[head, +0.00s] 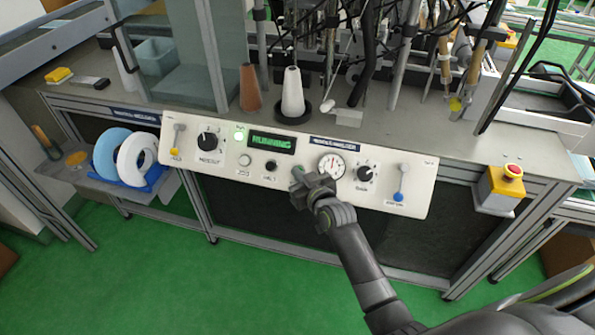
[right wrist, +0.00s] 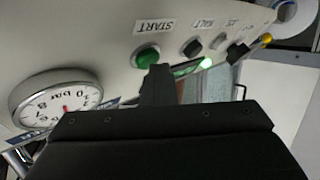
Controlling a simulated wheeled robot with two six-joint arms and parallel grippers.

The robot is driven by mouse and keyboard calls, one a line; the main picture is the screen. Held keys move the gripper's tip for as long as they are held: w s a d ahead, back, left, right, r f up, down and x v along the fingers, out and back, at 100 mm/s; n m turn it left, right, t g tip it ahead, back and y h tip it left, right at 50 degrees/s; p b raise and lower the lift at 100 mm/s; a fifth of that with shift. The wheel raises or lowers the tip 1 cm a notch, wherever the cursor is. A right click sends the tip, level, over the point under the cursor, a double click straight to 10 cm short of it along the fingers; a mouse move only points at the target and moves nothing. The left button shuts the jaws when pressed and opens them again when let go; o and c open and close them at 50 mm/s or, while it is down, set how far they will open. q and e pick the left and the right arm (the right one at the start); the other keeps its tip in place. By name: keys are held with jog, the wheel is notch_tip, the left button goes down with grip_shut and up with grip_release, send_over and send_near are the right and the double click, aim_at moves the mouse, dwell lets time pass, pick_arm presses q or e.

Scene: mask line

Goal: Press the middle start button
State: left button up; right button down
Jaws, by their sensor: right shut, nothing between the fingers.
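The white control panel (head: 225,175) runs along the front of the bench. The green start button (right wrist: 147,56), labelled START, shows in the right wrist view, between the black HALT button (right wrist: 190,47) and the gauge (right wrist: 55,100). My right gripper (head: 299,175) is shut and empty, at the panel face between HALT (head: 271,166) and the gauge (head: 331,166), covering most of the START spot in the head view. In the right wrist view its fingertips (right wrist: 157,70) are right by the button's edge; I cannot tell whether they touch. My left gripper is not in view.
The panel display (head: 271,143) reads RUNNING, and a green lamp (head: 239,135) is lit. A white button (head: 244,160), knobs and levers are also on the panel. A yellow box with a red button (head: 513,171) is at the right. Cones and rods stand behind the panel.

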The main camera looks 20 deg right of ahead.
jog(key=shift+s+a+r+p, duration=0.4)
jog(key=shift+s+p, duration=0.1)
jog(key=shift+p, duration=0.1)
jog(key=s+a+r+p, duration=0.2)
jog(key=s+r+p, duration=0.1)
jog(key=shift+s+r+p, duration=0.1)
jog(key=shift+p, duration=0.2)
dwell(0.8)
